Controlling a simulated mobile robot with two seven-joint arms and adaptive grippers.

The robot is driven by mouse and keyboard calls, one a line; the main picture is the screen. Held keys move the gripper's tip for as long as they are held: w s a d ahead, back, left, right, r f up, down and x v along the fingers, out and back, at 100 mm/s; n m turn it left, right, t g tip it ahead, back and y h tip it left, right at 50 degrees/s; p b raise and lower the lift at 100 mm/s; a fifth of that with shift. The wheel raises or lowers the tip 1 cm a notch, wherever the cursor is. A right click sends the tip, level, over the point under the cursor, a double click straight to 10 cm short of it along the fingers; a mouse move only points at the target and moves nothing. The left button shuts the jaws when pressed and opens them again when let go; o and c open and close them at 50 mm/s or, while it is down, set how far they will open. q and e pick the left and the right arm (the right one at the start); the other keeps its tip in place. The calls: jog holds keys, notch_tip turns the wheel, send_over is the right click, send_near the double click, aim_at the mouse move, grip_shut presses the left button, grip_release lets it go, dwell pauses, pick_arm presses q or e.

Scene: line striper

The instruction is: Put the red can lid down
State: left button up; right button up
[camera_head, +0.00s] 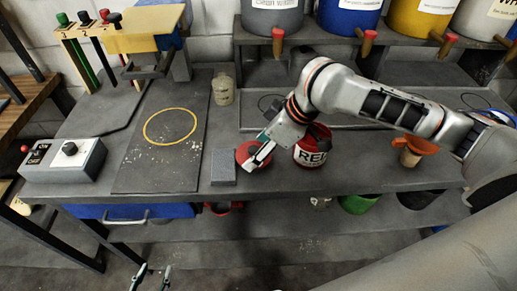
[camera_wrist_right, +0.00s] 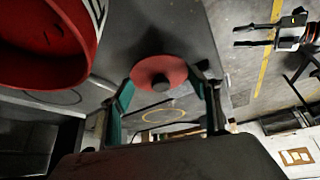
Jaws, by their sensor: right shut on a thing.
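The red can lid (camera_head: 246,153) is a red disc held in my right gripper (camera_head: 258,158), just left of the red can (camera_head: 313,150) and low over the bench. In the right wrist view the lid (camera_wrist_right: 158,70) shows with a dark central knob, between the fingers of the right gripper (camera_wrist_right: 163,84). Whether the lid touches the bench is hard to tell. The can, labelled RED, stands upright; its red side (camera_wrist_right: 45,45) fills the upper left of the wrist view. My left gripper (camera_head: 152,277) is open and empty, in front of the bench at the bottom.
A grey block (camera_head: 223,168) sits on the bench close left of the lid. Further left is a dark board (camera_head: 155,175) with a yellow ring. A jar (camera_head: 223,88) stands behind. An orange-topped object (camera_head: 413,149) stands right of the can. Large buckets (camera_head: 348,18) line the back shelf.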

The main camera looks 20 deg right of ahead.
pick_arm(q)
jog(key=shift+w+r, duration=0.15)
jog(key=shift+r, duration=0.3)
pick_arm(e)
jog(key=o, duration=1)
jog(key=shift+f, duration=0.1)
jog(key=shift+o, duration=0.2)
jog(key=shift+r, duration=0.2)
pick_arm(q)
jog(key=shift+s+a+r+y+p, duration=0.2)
jog(key=shift+a+p, duration=0.15)
jog(key=shift+p, duration=0.3)
jog(key=shift+s+a+r+y+p, duration=0.1)
jog(key=shift+a+r+p, duration=0.15)
jog(key=shift+p, duration=0.35)
pick_arm(e)
jog(key=v, duration=1.2)
pick_arm(q)
jog(key=shift+d, duration=0.2)
pick_arm(e)
jog(key=shift+s, duration=0.1)
